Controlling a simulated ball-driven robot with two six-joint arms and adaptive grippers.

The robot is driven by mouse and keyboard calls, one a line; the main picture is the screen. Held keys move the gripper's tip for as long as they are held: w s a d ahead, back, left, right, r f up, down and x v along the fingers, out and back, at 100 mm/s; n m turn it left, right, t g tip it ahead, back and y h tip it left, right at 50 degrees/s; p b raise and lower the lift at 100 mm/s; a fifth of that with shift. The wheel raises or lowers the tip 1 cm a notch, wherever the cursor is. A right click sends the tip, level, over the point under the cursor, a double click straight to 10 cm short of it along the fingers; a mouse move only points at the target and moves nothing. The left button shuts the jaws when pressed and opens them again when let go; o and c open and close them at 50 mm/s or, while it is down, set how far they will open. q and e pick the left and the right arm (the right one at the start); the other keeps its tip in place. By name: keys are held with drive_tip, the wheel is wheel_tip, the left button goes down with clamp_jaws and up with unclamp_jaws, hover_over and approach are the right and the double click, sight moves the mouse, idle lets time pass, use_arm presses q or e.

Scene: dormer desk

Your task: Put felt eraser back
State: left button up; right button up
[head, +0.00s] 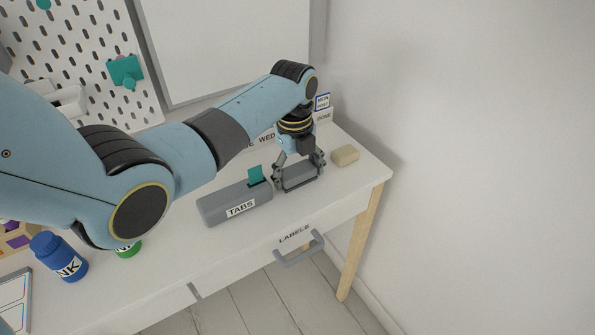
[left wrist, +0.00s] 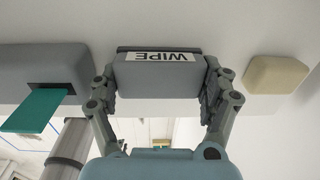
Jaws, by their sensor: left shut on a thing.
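The felt eraser is a grey block with a darker edge and a WIPE label, which reads upside down in the left wrist view (left wrist: 157,82). In the head view the eraser (head: 298,178) is at the right part of the white desk, between the grey TABS box and a beige block. My left gripper (head: 298,172) points down with its fingers on the two ends of the eraser, shut on it. It also shows in the left wrist view (left wrist: 160,88). I cannot tell whether the eraser touches the desk. My right gripper is not in view.
The TABS box (head: 234,202) with a teal tab (head: 256,176) stands close left of the eraser. A beige block (head: 345,155) lies close right. Day cards (head: 322,103) stand behind. A blue INK bottle (head: 60,257) is at far left. The LABELS drawer handle (head: 299,250) juts from the front.

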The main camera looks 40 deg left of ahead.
sight(296, 170)
use_arm(q)
drive_tip(key=o, duration=1.1)
drive_tip(key=shift+o, duration=1.3)
wheel_tip(296, 170, up, 12)
drive_tip(key=shift+s+p, duration=0.2)
drive_tip(key=shift+p, duration=0.25)
drive_tip(key=shift+a, duration=0.1)
